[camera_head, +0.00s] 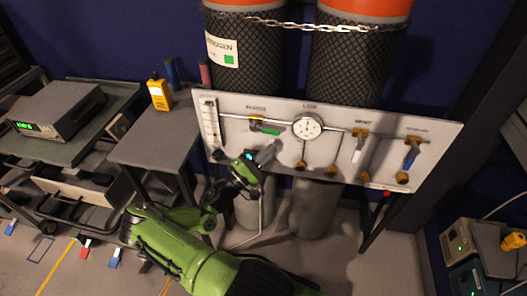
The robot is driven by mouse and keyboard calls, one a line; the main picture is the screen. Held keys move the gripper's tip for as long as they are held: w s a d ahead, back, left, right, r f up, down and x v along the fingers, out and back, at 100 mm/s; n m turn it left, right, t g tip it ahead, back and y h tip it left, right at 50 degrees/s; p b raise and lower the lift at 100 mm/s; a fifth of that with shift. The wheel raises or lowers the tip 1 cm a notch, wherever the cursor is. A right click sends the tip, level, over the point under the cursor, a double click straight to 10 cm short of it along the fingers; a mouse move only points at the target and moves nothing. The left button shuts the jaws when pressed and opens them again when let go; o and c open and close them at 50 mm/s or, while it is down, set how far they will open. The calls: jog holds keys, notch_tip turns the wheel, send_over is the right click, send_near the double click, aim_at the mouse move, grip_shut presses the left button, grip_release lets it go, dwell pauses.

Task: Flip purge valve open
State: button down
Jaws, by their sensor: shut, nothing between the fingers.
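The purge valve (256,119) is a brass body on the pipe of the grey panel, below a label that seems to read PURGE. Its green handle (269,128) points right and slightly down, roughly along the pipe. My gripper (268,152) is shut and empty, just below the green handle. In this view a small gap shows between its fingertips and the handle; the depth between them is hard to tell. My green arm comes up from the bottom.
A round gauge (307,126) is close to the right of the purge valve. A vent valve with a grey handle (359,148) and a valve with a blue handle (411,157) are farther right. A flow tube (210,123) is at left. Chained cylinders (354,62) stand behind the panel (442,133).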

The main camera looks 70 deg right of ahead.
jog(key=s+a+f+p, duration=0.1)
jog(key=a+f, duration=0.6)
jog(key=shift+f+p, duration=0.3)
